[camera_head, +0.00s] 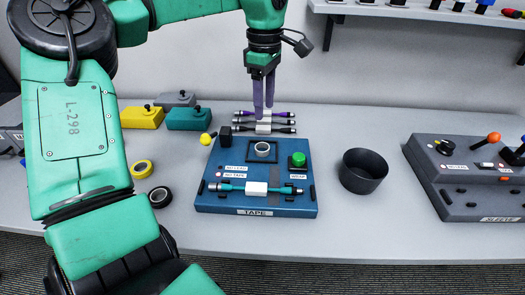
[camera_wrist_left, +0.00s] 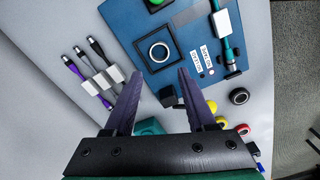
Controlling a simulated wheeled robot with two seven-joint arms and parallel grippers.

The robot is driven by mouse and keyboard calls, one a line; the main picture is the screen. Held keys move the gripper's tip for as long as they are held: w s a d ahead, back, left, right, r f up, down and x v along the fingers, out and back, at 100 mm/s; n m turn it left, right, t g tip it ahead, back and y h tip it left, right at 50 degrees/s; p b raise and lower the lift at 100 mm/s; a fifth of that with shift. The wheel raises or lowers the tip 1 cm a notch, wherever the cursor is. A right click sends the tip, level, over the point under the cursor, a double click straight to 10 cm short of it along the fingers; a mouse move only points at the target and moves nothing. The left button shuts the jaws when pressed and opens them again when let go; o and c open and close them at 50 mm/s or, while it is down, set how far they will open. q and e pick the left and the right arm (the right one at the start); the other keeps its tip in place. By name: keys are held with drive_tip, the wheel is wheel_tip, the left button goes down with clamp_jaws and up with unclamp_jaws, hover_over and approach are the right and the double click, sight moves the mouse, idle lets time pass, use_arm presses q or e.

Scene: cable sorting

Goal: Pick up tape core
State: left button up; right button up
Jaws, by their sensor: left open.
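The tape core, a small pale ring with a dark inside (camera_head: 262,149), sits in a black square frame on the blue TAPE station (camera_head: 232,201). In the left wrist view the ring (camera_wrist_left: 159,51) lies ahead of the fingertips. My left gripper (camera_head: 264,112) points down above the back of the station, over the cables behind it. Its two purple fingers (camera_wrist_left: 160,76) are apart with nothing between them. It is clear of the ring. My right gripper does not show.
A teal cable (camera_head: 232,188) with a white block lies across the station front, beside a green button (camera_head: 297,159). Several cables (camera_head: 278,122) lie behind it. Yellow (camera_head: 142,169) and black (camera_head: 160,197) rolls lie left; a dark cup (camera_head: 364,172) and grey station (camera_head: 445,203) stand right.

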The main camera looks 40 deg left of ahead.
sight(264, 144)
use_arm(q)
wheel_tip(264, 144, down, 13)
drive_tip(key=shift+w+a+r+p, duration=0.1)
drive_tip(key=shift+a+p, duration=0.05)
drive_tip(key=shift+p, duration=0.7)
clamp_jaws()
